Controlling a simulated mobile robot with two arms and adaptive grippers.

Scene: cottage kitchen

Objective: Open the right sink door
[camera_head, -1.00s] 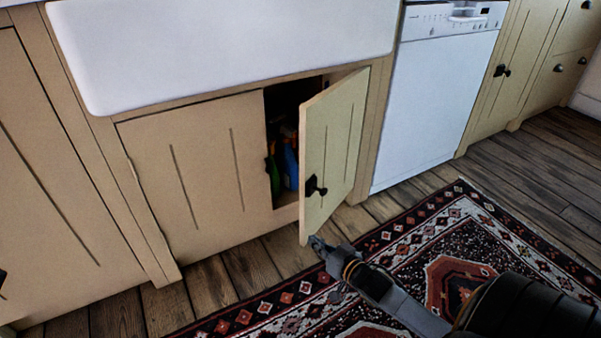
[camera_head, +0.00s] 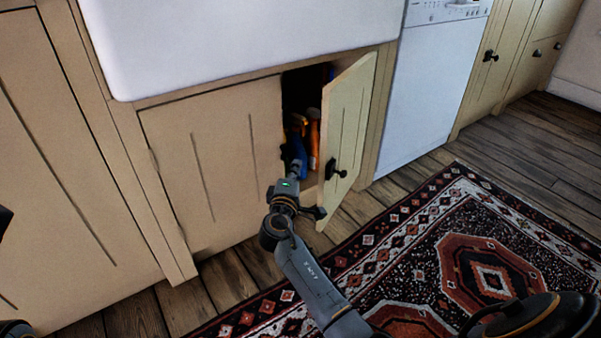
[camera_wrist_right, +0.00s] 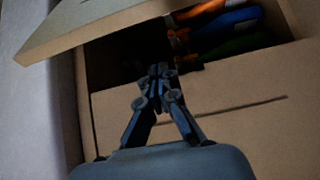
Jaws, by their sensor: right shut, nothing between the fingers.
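The right sink door (camera_head: 345,137) is a cream panel with a black knob (camera_head: 337,170); it stands ajar, swung outward on its right side. The left sink door (camera_head: 213,165) is closed. My right gripper (camera_head: 293,172) is shut and empty, its tips at the opening between the two doors, left of the right door's free edge. In the right wrist view the closed fingers (camera_wrist_right: 160,72) point into the dark gap, with the open door (camera_wrist_right: 105,25) at upper left. Whether they touch the door, I cannot tell.
Orange and blue bottles (camera_head: 300,140) stand inside the cupboard. The white sink (camera_head: 235,45) is above, and a white dishwasher (camera_head: 433,90) is to the right. A patterned rug (camera_head: 460,250) lies on the wood floor in front, otherwise clear around the door.

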